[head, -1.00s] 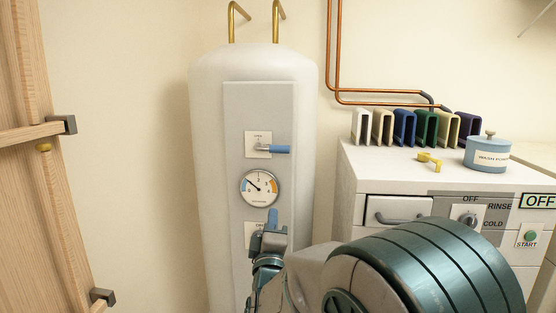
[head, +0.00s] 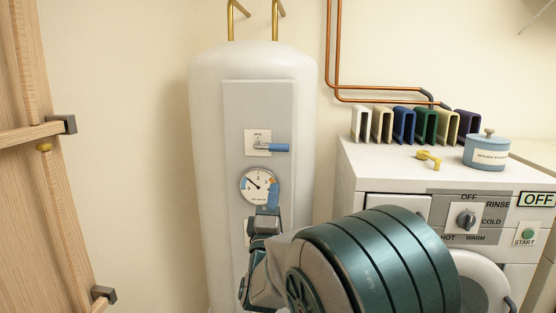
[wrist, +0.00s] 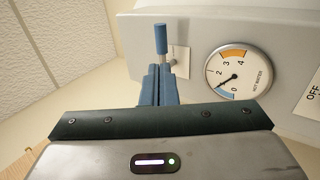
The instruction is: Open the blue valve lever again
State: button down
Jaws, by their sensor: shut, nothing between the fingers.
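The blue valve lever (head: 278,147) sits on a small white plate (head: 257,138) on the white tank's front panel, above the round gauge (head: 260,186). Its handle lies level and points right in the head view. In the wrist view, the lever (wrist: 160,38) stands just beyond my fingertips. My gripper (head: 273,188) is shut and empty, its blue fingers in front of the gauge's right part and below the lever in the head view. The fingers also show in the wrist view (wrist: 157,72). I cannot tell whether they touch the lever.
A lower white plate (head: 248,226) is mostly hidden behind my arm. The white washing machine (head: 350,182) stands to the right, with a lidded blue pot (head: 487,153) and a yellow object (head: 429,159) on top. A wooden frame (head: 30,160) stands at the left.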

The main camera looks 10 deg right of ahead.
aim_at(278, 149)
jog(key=p+x, duration=0.1)
jog(key=x, duration=0.9)
jog(key=shift+w+d+r, duration=0.1)
jog(key=shift+w, duration=0.15)
jog(key=shift+r+n, duration=0.1)
jog(key=shift+n, duration=0.2)
